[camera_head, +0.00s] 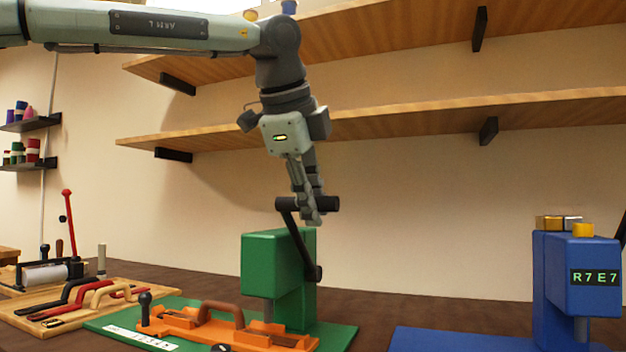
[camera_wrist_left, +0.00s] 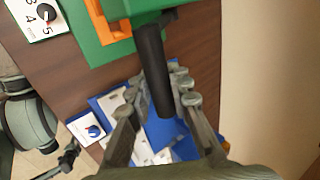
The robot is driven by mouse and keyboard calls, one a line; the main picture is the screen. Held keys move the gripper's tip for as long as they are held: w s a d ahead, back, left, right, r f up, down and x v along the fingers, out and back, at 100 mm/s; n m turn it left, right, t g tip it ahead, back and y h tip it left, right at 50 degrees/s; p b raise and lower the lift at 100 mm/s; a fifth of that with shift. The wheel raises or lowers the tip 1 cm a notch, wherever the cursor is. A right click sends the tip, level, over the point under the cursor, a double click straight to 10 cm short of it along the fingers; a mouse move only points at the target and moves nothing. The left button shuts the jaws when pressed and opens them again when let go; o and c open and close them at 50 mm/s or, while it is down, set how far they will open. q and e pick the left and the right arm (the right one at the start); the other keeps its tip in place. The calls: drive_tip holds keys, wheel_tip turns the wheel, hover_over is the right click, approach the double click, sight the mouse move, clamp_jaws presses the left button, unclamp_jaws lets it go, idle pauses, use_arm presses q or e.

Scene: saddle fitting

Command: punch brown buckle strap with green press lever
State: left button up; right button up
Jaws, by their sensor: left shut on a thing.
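The green press (camera_head: 272,262) stands on a green base (camera_head: 337,337). Its dark lever (camera_head: 298,245) is raised, with a black crossbar handle (camera_head: 330,204) at the top. My left gripper (camera_head: 314,218) reaches down from above and is shut on the handle. In the left wrist view the black handle (camera_wrist_left: 153,70) runs between the fingers. An orange fixture (camera_head: 180,325) lies under the press head. A brown arched piece (camera_head: 222,307) on it looks like the brown buckle strap, but its full length is not clear.
A wooden board (camera_head: 60,317) at the left holds black, beige and red straps. Wooden shelves (camera_head: 400,120) run along the wall behind my arm.

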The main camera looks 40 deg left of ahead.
use_arm(q)
drive_tip(key=shift+w+a+r+p, duration=0.2)
drive_tip(key=shift+w+r+p, duration=0.6)
drive_tip(key=shift+r+p, duration=0.15)
drive_tip(key=shift+o, duration=1.1)
drive_tip(key=shift+w+r, duration=0.1)
drive_tip(key=shift+w, duration=0.05)
drive_tip(key=o, duration=0.7)
drive_tip(key=shift+w, duration=0.1)
drive_tip(key=p+v, duration=0.2)
drive_tip(key=v, duration=0.3)
drive_tip(key=shift+s+r+p, duration=0.2)
drive_tip(key=shift+s+p, duration=0.1)
drive_tip(key=shift+s, duration=0.1)
drive_tip(key=shift+d, duration=0.1)
